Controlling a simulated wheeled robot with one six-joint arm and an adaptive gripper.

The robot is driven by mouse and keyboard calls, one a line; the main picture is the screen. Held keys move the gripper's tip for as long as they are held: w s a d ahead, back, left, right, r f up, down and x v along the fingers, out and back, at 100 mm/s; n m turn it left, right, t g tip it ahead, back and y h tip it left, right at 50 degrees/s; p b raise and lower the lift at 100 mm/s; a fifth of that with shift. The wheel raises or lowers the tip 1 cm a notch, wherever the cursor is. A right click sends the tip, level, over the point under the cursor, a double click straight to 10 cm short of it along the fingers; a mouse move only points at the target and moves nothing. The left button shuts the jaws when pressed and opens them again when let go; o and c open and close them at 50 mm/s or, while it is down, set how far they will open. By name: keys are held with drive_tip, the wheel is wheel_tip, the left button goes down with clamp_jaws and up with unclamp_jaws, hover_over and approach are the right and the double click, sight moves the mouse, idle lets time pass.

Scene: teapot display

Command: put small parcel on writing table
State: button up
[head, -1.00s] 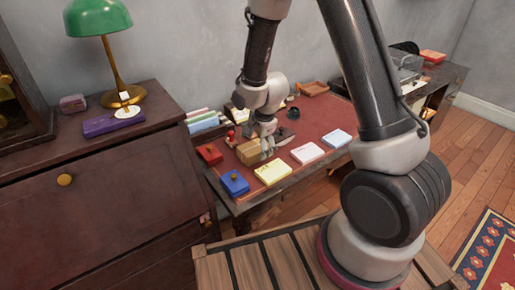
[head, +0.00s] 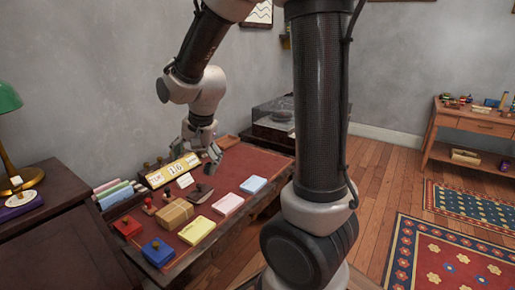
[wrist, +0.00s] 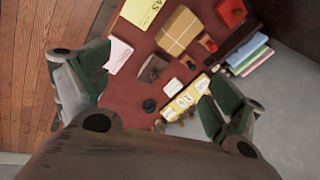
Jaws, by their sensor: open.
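The small parcel (head: 175,213), a tan box tied with string, lies on the red top of the writing table (head: 240,168). It stands between a red box and a yellow pad. In the wrist view the parcel (wrist: 180,31) is at the top centre, beyond my fingertips and apart from them. My gripper (head: 208,155) is open and empty, raised above the back part of the table. Its two fingers show at left and right in the wrist view (wrist: 152,98), with nothing between them but the tabletop and small items below.
A calendar (head: 172,171) stands behind. A dark cabinet (head: 60,245) is at left.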

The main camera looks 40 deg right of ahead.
drive_tip(key=s+d+r+n, duration=0.4)
drive_tip(key=s+r+n, duration=0.1)
drive_tip(key=s, duration=0.5)
drive_tip(key=s+d+r+n, duration=0.4)
drive_tip(key=s+r+n, duration=0.1)
drive_tip(key=s, duration=0.6)
drive_tip(key=shift+s+r+t+h, duration=0.15)
drive_tip(key=shift+t+h, duration=0.25)
